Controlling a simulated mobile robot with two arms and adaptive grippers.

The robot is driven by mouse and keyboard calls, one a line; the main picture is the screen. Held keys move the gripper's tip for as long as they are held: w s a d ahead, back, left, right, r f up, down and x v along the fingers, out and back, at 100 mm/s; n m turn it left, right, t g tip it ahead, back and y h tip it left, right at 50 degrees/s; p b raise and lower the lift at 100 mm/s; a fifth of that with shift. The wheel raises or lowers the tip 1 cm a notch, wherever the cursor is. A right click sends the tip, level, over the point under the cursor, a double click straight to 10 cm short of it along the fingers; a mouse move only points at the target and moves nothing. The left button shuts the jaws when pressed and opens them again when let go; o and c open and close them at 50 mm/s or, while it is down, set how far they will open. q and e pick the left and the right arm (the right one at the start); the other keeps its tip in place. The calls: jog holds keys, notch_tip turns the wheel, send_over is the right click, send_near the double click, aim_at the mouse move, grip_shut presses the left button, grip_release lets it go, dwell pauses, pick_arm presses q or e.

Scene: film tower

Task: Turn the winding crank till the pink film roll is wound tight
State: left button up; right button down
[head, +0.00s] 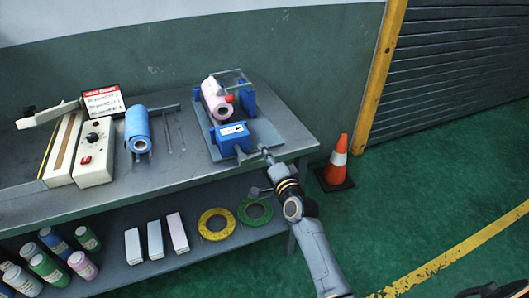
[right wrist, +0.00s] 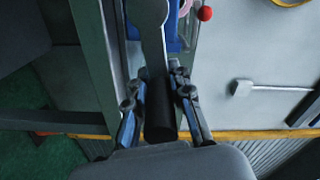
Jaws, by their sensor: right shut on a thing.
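The pink film roll (head: 216,102) sits in the blue and grey winder (head: 232,136) at the right end of the bench, and a small pink part of it (right wrist: 185,7) shows at the top of the right wrist view. The winding crank (right wrist: 149,22) shows there as a grey arm with a dark handle (right wrist: 160,112). My right gripper (right wrist: 159,78) is shut on that handle, one finger on each side. In the head view my right gripper (head: 267,157) is at the front of the winder. How tight the roll is cannot be told. My left gripper is not in view.
A blue roll (head: 138,128) on a stand and a heat sealer (head: 93,150) are left on the bench (head: 180,180). The lower shelf holds bottles, boxes, a yellow ring (head: 215,213) and a green ring (head: 246,219). An orange cone (head: 336,163) stands on the floor right of the bench.

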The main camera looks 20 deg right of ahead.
jog(key=shift+s+a+f+m+b, duration=0.15)
jog(key=shift+f+m+b, duration=0.25)
jog(key=shift+f+m, duration=0.7)
jog(key=shift+w+a+f+m+b, duration=0.15)
jog(key=shift+f+m+b, duration=0.4)
jog(key=shift+m, duration=0.8)
jog(key=shift+s+a+f+m+b, duration=0.15)
jog(key=shift+f+m+b, duration=0.1)
jog(key=shift+f+m, duration=0.9)
jog(key=shift+r, duration=0.15)
jog(key=c, duration=1.2)
grip_release()
jog(key=shift+o, duration=0.2)
jog(key=shift+r, duration=0.2)
